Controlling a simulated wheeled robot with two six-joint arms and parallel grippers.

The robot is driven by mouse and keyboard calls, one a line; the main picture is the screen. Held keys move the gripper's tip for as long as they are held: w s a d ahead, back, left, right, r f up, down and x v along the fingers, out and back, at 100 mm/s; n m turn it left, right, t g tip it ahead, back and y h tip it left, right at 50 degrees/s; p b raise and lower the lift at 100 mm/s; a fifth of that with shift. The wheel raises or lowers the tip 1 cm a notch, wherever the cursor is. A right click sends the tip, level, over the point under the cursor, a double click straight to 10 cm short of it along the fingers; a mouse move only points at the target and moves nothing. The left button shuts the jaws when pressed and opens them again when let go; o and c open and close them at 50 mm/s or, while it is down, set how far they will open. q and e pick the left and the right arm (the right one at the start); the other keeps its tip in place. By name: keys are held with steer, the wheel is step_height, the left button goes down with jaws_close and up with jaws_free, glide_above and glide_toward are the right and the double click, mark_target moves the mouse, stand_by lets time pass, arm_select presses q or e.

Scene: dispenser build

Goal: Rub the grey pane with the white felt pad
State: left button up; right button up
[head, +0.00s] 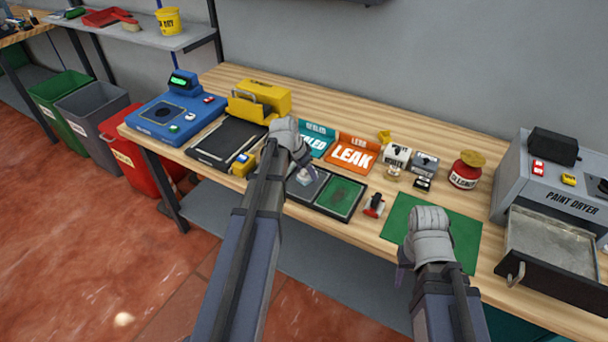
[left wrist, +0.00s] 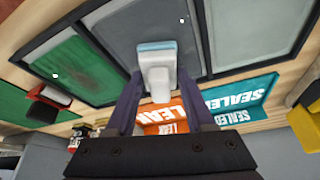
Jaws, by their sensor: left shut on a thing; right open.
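My left gripper (head: 300,182) is over the framed panes in the middle of the bench. In the left wrist view it is shut on the white felt pad (left wrist: 157,75), a white block with a pale blue far edge. The pad is over the grey pane (left wrist: 125,28); I cannot tell whether it touches the glass. The grey pane shows partly in the head view, half hidden by my left arm. Beside it is a green pane (head: 341,196) with a dark smudge in the wrist view. My right gripper (head: 402,262) is open at the green mat's front edge.
A teal SEALED sign (head: 319,138) and an orange LEAK sign (head: 352,154) stand behind the panes. A red-handled tool (head: 374,206) lies right of them. The green mat (head: 395,220) and paint dryer (head: 560,185) are further right. A black tray (head: 222,145) is left.

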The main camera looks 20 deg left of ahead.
arm_select(q)
steer(key=shift+w+f, duration=0.1)
steer(key=shift+w, duration=0.5)
steer(key=shift+w+d, duration=0.15)
steer(key=shift+w, duration=1.85)
step_height(320, 180, up, 6)
steer(key=p, duration=0.6)
step_height(320, 180, up, 3)
steer(key=p, duration=0.3)
